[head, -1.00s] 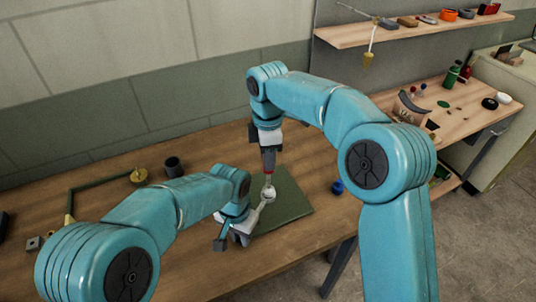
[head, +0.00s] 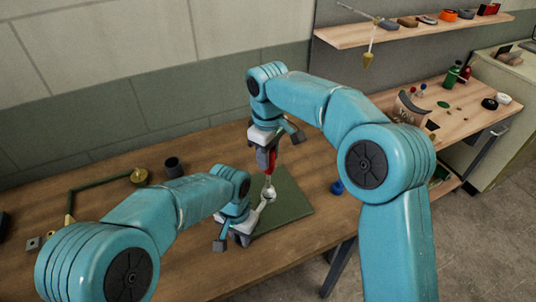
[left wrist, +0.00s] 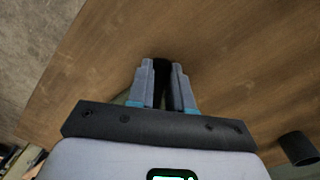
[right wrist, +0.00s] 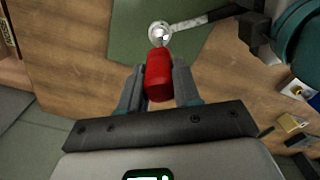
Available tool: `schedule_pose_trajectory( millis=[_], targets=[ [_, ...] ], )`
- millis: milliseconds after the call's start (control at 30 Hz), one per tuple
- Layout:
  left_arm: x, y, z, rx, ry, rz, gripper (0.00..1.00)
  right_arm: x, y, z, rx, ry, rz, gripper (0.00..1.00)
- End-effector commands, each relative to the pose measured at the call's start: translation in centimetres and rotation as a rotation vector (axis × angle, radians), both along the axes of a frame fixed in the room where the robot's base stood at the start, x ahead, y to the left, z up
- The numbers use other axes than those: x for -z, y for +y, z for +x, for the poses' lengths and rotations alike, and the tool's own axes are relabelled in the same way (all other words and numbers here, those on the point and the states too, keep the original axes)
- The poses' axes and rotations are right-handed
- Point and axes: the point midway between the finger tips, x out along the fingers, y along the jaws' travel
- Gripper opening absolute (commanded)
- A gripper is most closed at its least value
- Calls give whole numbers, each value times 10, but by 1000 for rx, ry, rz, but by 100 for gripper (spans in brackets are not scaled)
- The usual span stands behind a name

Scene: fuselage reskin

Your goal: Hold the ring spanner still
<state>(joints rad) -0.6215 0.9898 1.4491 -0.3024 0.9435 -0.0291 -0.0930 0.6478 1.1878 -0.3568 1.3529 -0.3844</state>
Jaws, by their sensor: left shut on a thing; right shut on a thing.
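The ring spanner (head: 264,203) is a pale metal bar above the green mat. My left gripper (head: 243,226) is shut on it, low over the workbench. In the left wrist view the fingers (left wrist: 162,88) are close together with a dark strip between them. My right gripper (head: 266,150) is above, shut on a red-handled tool (right wrist: 158,76) that points down. The tool's lower end meets a round, shiny metal part (right wrist: 160,33) at the spanner's ring end (right wrist: 178,27). Whether the ring encloses that part I cannot tell.
The green mat (head: 293,203) lies on the wooden workbench (head: 200,262). A dark cup (head: 173,166), a brass piece (head: 139,176) and a green bar (head: 100,183) are at the back left. A blue object (head: 337,188) is near the right edge. A side table (head: 465,110) stands beyond.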

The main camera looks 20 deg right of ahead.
Motion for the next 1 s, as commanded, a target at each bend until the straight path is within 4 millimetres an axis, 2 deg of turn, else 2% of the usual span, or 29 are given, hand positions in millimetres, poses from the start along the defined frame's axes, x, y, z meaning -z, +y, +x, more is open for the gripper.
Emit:
schedule_pose_trajectory(
  millis=[167, 533, 700, 1000],
  targets=[
    [0, 0, 0, 0, -1, -1, 0, -1, 0, 0, -156, -2, 1, 0],
    [0, 0, 0, 0, -1, -1, 0, -1, 0, 0, -162, -1, 0, 0],
    [0, 0, 0, 0, -1, -1, 0, 0, 0, 0, -258, -1, 0, 0],
    [0, 0, 0, 0, -1, -1, 0, -2, 0, 0, -257, -1, 0, 0]
  ],
)
